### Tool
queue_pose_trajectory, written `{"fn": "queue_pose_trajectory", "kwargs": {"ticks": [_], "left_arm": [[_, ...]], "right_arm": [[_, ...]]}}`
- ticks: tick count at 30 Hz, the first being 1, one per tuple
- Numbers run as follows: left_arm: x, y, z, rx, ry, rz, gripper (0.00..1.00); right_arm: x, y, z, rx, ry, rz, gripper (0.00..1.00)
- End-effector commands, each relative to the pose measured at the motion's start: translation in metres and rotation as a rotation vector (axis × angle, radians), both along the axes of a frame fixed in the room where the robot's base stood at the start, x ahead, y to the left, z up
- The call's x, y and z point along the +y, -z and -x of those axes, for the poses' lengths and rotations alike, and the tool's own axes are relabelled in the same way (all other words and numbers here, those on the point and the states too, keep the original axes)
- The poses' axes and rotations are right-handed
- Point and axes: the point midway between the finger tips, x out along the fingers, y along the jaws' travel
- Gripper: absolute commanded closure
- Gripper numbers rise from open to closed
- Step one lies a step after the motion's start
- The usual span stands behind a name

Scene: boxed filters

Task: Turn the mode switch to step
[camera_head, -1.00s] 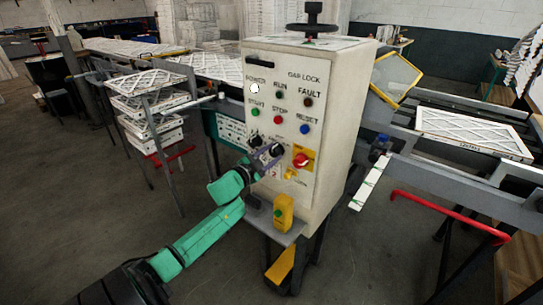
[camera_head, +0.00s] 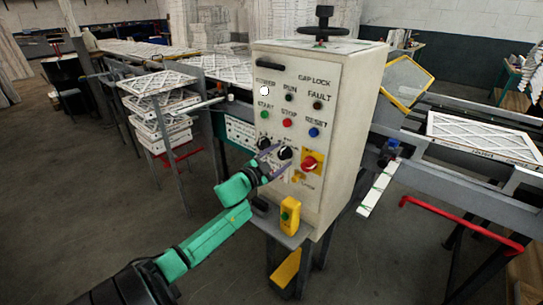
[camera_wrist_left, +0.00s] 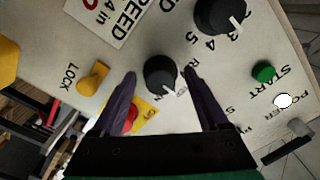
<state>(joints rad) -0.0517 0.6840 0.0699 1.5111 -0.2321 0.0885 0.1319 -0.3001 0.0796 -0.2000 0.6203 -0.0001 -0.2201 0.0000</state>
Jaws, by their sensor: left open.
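The mode switch appears to be the right one of two black knobs (camera_head: 285,153) on the front panel of the pale control cabinet (camera_head: 335,130). In the left wrist view this black knob (camera_wrist_left: 160,74) lies between my finger tips, its white pointer toward the lower right. Its labels are partly hidden, so I cannot read its setting. My left gripper (camera_head: 274,166) is open, with purple fingers in front of the panel just below the knob; it also shows in the left wrist view (camera_wrist_left: 160,80). I cannot tell whether the fingers touch the knob. My right gripper is out of view.
A second black knob (camera_wrist_left: 218,14) with numbers is beside it. A red rotary switch (camera_head: 309,163) on a yellow plate is to the right. A yellow LOCK knob (camera_wrist_left: 92,78) and green start button (camera_wrist_left: 264,71) are close. A yellow box (camera_head: 290,215) sits below the panel.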

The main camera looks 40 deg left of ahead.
Motion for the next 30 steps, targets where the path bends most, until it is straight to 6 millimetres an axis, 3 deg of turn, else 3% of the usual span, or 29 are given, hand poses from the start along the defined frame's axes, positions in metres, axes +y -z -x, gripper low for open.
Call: {"fn": "queue_pose_trajectory", "kwargs": {"ticks": [5,18,22,30], "left_arm": [[-0.001,0.003,0.023,0.004,0.001,0.000,0.23],[-0.003,0.003,0.128,0.004,-0.001,0.001,0.23],[-0.003,0.001,0.141,0.001,0.000,-0.001,0.23],[-0.003,0.000,0.143,0.000,0.000,-0.001,0.23]], "right_arm": [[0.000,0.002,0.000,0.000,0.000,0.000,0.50],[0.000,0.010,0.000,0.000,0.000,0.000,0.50],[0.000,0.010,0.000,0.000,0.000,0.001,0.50],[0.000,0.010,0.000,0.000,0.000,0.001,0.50]]}}
